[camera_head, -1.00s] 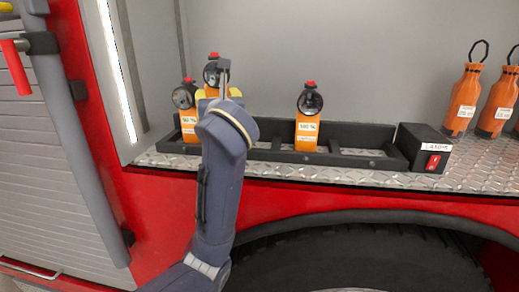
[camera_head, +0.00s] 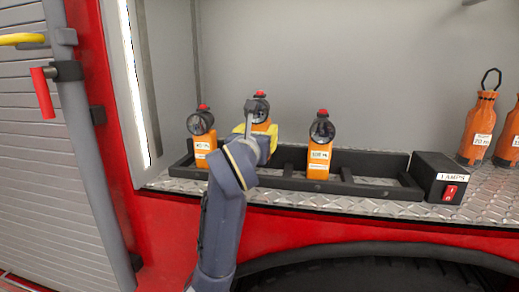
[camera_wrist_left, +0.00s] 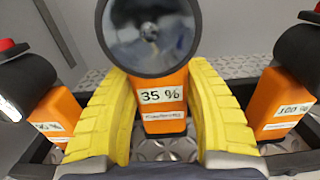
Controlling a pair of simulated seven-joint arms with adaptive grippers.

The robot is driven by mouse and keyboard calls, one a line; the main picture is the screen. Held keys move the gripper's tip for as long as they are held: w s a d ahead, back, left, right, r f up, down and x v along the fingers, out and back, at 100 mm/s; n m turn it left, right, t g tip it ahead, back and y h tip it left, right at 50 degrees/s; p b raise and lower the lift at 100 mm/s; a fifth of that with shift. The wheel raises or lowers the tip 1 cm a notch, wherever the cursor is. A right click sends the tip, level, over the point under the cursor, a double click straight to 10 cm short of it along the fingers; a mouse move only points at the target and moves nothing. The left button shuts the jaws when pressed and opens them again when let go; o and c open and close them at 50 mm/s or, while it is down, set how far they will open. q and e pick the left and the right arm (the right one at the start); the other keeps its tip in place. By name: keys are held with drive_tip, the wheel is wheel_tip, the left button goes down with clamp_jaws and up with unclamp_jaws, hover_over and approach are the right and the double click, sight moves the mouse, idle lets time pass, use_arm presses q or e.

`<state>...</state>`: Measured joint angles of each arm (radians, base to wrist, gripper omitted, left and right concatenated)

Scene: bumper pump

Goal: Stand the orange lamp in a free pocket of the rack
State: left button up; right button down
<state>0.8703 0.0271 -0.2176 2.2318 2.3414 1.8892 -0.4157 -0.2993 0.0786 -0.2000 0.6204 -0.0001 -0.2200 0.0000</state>
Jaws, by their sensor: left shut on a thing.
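My left gripper (camera_head: 256,131) is shut on an orange lamp (camera_head: 260,106) with a black round head and red top button. In the left wrist view this lamp (camera_wrist_left: 163,105) sits upright between the yellow fingers, with a "35 %" label. It is over the black rack (camera_head: 290,183), between two standing lamps, its head higher than theirs. One orange lamp (camera_head: 205,146) stands at the rack's left end. Another lamp (camera_head: 319,158), labelled "100 %" in the wrist view, stands right of the middle. The held lamp's base is hidden in the head view. My right gripper is out of view.
The rack's right end, beyond the right lamp, is empty. A black box (camera_head: 437,177) labelled "LAMPS" with a red switch adjoins that end. Orange bottles (camera_head: 479,130) stand farther right on the tread-plate shelf (camera_head: 470,212). A grey wall is behind.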

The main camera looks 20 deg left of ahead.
use_arm(q)
drive_tip(key=shift+f, duration=1.8)
drive_tip(key=shift+f, duration=0.15)
drive_tip(key=o, duration=1.5)
drive_tip(key=shift+f, duration=0.1)
